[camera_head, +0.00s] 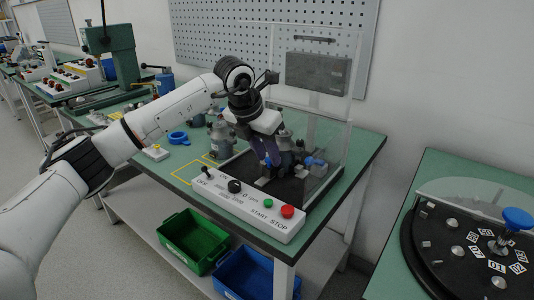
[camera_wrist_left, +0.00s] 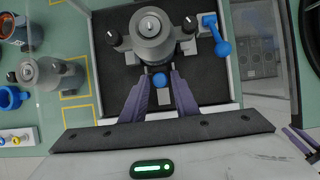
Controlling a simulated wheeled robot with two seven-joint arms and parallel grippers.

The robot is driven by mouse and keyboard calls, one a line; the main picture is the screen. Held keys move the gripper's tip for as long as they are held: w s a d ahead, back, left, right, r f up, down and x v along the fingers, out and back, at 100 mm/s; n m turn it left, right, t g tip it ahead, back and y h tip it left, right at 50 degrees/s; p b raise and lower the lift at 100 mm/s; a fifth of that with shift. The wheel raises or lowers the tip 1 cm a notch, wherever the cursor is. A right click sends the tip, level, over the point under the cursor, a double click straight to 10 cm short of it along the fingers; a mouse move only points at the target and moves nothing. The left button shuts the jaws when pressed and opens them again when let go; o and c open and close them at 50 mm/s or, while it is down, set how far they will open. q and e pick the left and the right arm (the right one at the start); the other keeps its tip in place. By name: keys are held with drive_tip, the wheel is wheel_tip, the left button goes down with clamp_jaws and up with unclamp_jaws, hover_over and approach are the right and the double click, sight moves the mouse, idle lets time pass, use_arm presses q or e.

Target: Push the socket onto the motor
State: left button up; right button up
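The grey motor (camera_wrist_left: 152,35) stands upright on the black bed of the test station, and it also shows in the head view (camera_head: 286,140). A small round blue part (camera_wrist_left: 159,80) is in front of the motor, between my left fingertips. Another blue part (camera_wrist_left: 222,48), shaped like a lever or plug, is on a grey block right of the motor. I cannot tell which blue part is the socket. My left gripper (camera_wrist_left: 160,84) has its purple fingers apart, with small gaps beside the round part. Purple finger-like pieces at the right edge of the wrist view may be my right gripper (camera_wrist_left: 302,142).
A control box (camera_head: 247,204) with start and stop buttons fronts the station. A clear guard panel (camera_head: 335,165) stands on its right. Another grey motor (camera_head: 221,134) and a blue ring (camera_head: 178,137) lie left. Green (camera_head: 193,240) and blue (camera_head: 243,272) bins are below.

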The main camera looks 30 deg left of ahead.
use_arm(q)
drive_tip(key=p+v, duration=0.3)
drive_tip(key=v, duration=0.3)
drive_tip(key=shift+f, duration=0.1)
idle(0.6)
